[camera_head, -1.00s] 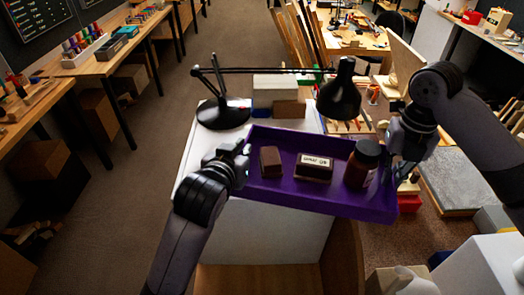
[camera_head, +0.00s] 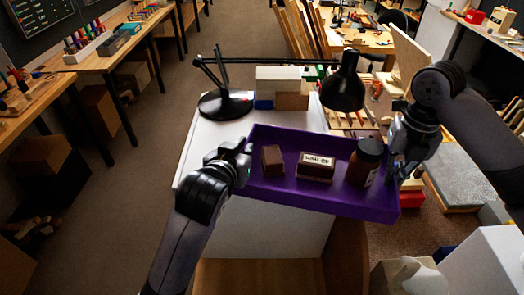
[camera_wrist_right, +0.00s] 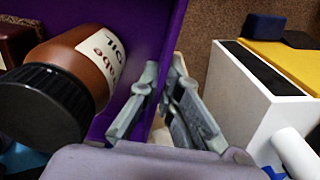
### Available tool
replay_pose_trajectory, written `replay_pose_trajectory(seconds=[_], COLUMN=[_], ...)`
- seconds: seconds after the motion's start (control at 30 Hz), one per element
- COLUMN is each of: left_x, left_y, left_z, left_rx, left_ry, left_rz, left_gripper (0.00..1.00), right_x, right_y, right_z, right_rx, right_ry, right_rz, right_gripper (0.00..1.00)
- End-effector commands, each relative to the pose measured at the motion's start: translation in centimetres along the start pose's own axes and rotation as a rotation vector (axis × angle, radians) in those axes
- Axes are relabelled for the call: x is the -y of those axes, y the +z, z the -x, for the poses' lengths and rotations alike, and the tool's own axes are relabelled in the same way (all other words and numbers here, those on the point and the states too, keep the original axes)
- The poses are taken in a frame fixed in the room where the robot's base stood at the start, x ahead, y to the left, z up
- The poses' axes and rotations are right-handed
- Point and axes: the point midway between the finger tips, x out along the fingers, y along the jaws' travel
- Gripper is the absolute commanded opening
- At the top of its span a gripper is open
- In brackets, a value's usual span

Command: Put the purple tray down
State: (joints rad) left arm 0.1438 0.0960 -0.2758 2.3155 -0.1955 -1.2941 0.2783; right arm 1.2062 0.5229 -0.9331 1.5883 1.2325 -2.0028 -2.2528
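The purple tray (camera_head: 330,200) is held level between my two grippers in the head view, over the right part of a white-topped stand (camera_head: 205,150), its front overhanging. I cannot tell whether its underside touches the stand. In it are a small brown block (camera_head: 272,160), a dark red-brown box with a white label (camera_head: 315,168) and a brown bottle with a black cap (camera_head: 365,163). My left gripper (camera_head: 240,158) is at the tray's left wall; its fingertips are partly hidden. My right gripper (camera_wrist_right: 168,105) has its fingers on either side of the tray's right wall.
A black desk lamp (camera_head: 225,104) stands on the white top behind the tray, its head (camera_head: 345,90) near the tray's back edge. Stacked boxes (camera_head: 280,85) stand behind. White top is bare left of the tray. A grey slab (camera_head: 455,175) lies at right.

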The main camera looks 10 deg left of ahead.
Motion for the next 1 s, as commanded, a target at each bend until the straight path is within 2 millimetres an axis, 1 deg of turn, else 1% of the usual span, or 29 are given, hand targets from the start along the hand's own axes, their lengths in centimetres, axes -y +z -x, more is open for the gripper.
replay_pose_trajectory(seconds=[0.03, 0.47, 0.5, 0.8, 1.0], left_x=[0.1, 0.1, 0.1, 0.0, 0.0], left_y=[0.3, 2.3, 2.4, 2.3, 2.3], left_z=[-0.1, -1.0, -1.0, -0.9, -0.9], left_rx=[-0.006, -0.006, -0.001, 0.0, 0.0], left_ry=[-0.002, -0.002, -0.002, -0.001, -0.001], left_rz=[0.001, 0.001, 0.0, 0.0, 0.0], left_gripper=[0.0, 0.0, 0.06, 0.25, 0.25], right_x=[0.1, 0.1, 0.1, 0.0, 0.0], right_y=[0.0, 0.1, 0.0, 0.0, 0.0], right_z=[-0.4, -2.6, -2.6, -2.5, -2.5], right_rx=[0.002, 0.002, 0.0, 0.0, 0.0], right_ry=[-0.001, -0.001, -0.002, -0.001, 0.0], right_rz=[-0.002, -0.002, -0.002, -0.001, 0.0], right_gripper=[0.0, 0.0, 0.06, 0.25, 0.25])
